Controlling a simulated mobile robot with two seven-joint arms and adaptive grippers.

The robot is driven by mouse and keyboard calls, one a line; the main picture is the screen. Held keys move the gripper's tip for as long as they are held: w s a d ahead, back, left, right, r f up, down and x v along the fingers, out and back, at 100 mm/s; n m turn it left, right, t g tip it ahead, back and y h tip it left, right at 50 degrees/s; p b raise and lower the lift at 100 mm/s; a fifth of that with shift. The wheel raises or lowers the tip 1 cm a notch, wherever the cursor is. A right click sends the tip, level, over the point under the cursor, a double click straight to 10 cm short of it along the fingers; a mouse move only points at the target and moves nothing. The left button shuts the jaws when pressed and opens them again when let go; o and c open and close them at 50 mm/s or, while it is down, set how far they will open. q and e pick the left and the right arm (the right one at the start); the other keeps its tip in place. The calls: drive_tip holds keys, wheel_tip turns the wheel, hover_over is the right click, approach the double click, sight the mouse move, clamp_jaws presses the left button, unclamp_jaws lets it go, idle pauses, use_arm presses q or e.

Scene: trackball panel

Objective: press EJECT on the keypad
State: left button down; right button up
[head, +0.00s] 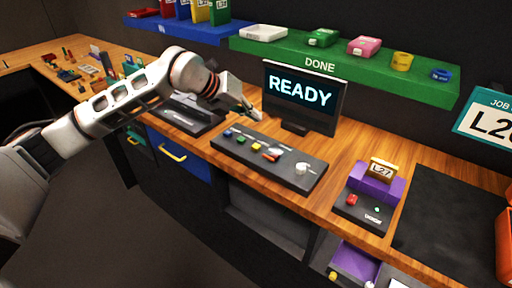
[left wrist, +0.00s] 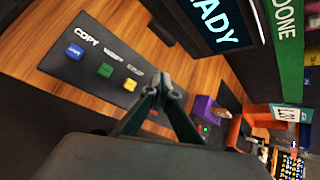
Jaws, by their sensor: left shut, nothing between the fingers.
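The dark keypad panel (head: 284,177) lies on the wooden desk in front of the screen. It carries a blue button (head: 228,133), a green button (head: 241,140), a yellow button (head: 256,147), an orange-red piece (head: 271,155) and a white knob (head: 302,168). In the left wrist view the blue button (left wrist: 75,51) sits beside the word COPY; the green (left wrist: 105,70) and yellow (left wrist: 131,82) buttons have labels I cannot read. I cannot make out EJECT. My left gripper (head: 258,117) is shut and empty, above the desk behind the panel's left part. My right gripper is out of view.
A screen (head: 303,93) reading READY stands behind the panel, close right of my left gripper. A green DONE shelf (head: 400,80) hangs above. A purple holder (head: 378,184) with a red-buttoned box (head: 350,201) and a dark mat (head: 450,225) are to the right.

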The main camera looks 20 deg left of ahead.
sight(254, 146)
use_arm(q)
wheel_tip(254, 146, down, 8)
drive_tip(key=b, duration=0.4)
drive_tip(key=shift+r, duration=0.2)
idle(1.1)
drive_tip(key=shift+f, duration=0.45)
drive_tip(key=shift+f+b, duration=0.35)
drive_tip(key=shift+f, duration=0.2)
idle(0.7)
idle(0.3)
drive_tip(key=shift+r+p, duration=0.65)
drive_tip(key=shift+r, duration=0.35)
